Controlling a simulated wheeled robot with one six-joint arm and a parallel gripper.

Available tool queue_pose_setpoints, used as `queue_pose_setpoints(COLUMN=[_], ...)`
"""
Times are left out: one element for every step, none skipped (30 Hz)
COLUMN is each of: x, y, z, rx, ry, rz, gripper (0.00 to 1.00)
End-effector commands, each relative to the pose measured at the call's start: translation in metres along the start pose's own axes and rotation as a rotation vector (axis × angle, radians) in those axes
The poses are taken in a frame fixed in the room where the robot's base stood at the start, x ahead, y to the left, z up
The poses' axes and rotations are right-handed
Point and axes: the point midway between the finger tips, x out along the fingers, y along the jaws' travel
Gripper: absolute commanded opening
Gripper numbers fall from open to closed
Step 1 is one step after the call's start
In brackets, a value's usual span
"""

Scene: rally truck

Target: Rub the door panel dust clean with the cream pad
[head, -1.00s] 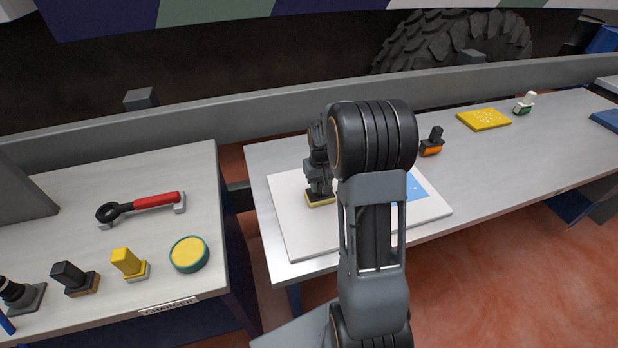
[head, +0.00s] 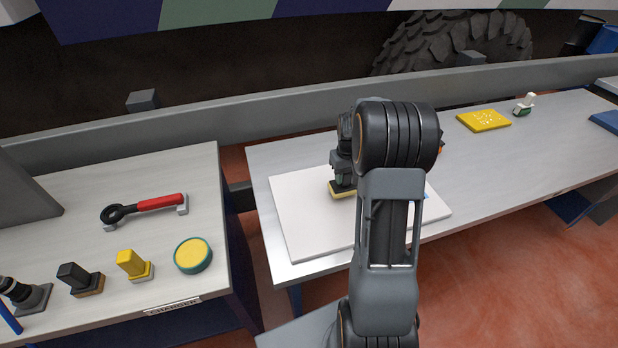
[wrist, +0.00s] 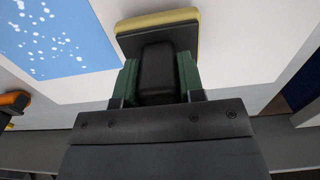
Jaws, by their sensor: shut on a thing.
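My gripper (head: 343,168) is shut on the dark handle of the cream pad (head: 342,190). In the wrist view the handle sits between the green-lined fingers (wrist: 158,75), with the pad's cream edge (wrist: 150,20) beyond it. The pad is over the white door panel (head: 310,232), which lies flat on the bench; I cannot tell whether they touch. In the wrist view a blue patch with white dust specks (wrist: 55,38) lies left of the pad, apart from it. In the head view my arm hides nearly all of that patch.
A yellow speckled panel (head: 484,120) and a white-and-green tool (head: 524,105) stand farther right on the bench. An orange-based tool (wrist: 14,100) is partly hidden behind my arm. The left table holds a red-handled wrench (head: 150,205), a round yellow pad (head: 193,256) and several handled blocks.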

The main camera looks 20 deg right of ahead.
Motion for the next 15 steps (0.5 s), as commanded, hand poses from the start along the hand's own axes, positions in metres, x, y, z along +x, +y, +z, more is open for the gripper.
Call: queue_pose_setpoints(x=[-0.008, -0.011, -0.014, -0.017, -0.02, -0.023, -0.026, -0.029, -0.032, -0.035, -0.038, -0.041, -0.044, -0.046, -0.049], y=[0.0, -0.001, -0.001, -0.001, -0.001, -0.001, -0.001, -0.002, -0.002, -0.002, -0.002, -0.003, -0.003, -0.003, -0.004], z=[0.0, 0.0, 0.0, 0.0, 0.0, 0.0, 0.0, 0.0, -0.001, -0.001, -0.001, -0.001, -0.001, -0.001, -0.001], rx=[0.0, -0.001, -0.001, -0.001, -0.001, -0.001, -0.002, -0.002, -0.003, -0.003, -0.004, -0.004, -0.005, -0.005, -0.006], ry=[0.0, 0.0, 0.0, 0.0, 0.0, 0.0, 0.0, 0.0, 0.0, 0.0, 0.0, 0.0, 0.0, 0.0, 0.0], rz=[0.0, 0.0, 0.0, 0.0, 0.0, 0.0, 0.0, 0.0, 0.0, 0.0, 0.0, 0.0, 0.0, 0.0, 0.0], gripper=[0.0, 0.0, 0.0, 0.0, 0.0, 0.0, 0.0, 0.0, 0.0, 0.0, 0.0, 0.0, 0.0, 0.0, 0.0])
